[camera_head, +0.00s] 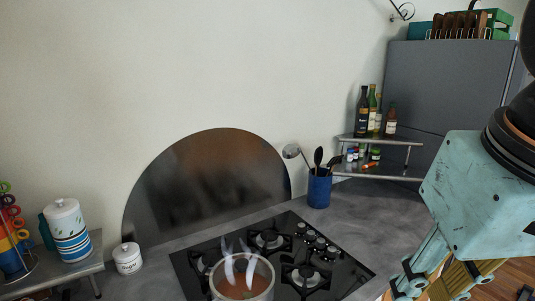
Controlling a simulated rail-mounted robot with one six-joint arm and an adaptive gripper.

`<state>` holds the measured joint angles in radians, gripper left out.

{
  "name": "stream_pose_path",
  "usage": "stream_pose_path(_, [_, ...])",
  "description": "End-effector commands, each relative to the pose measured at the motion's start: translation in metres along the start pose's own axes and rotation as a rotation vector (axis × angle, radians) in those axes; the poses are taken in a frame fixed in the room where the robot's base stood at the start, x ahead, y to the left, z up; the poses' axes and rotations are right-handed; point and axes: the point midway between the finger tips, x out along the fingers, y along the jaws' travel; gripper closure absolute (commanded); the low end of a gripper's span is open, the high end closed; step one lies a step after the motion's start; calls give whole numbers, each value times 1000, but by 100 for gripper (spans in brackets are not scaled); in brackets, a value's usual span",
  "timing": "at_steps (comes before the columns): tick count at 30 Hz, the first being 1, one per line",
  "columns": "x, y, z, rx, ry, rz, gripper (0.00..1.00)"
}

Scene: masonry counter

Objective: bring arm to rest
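My gripper (437,284) is at the lower right, with a worn teal body and teal and yellowish finger links pointing down. Its fingertips run out of the bottom of the picture, so I cannot tell whether it is open or shut or whether it holds anything. It shows in front of the right part of the grey counter (385,212), to the right of the black gas hob (335,268).
A steaming pot (262,284) stands on the hob. A blue utensil holder (319,190) and a corner shelf (350,170) with bottles stand behind. A white jar (127,259) and a small rack (75,268) with a striped canister (68,232) are at left.

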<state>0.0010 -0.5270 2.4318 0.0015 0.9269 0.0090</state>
Motion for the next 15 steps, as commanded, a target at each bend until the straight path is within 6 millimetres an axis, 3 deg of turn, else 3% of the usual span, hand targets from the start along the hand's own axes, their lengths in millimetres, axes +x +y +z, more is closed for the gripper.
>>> stream_pose_path(6, [7,0,27,-9,26,1,75])
stream_pose_path(15, [10,1,36,-12,33,2,75])
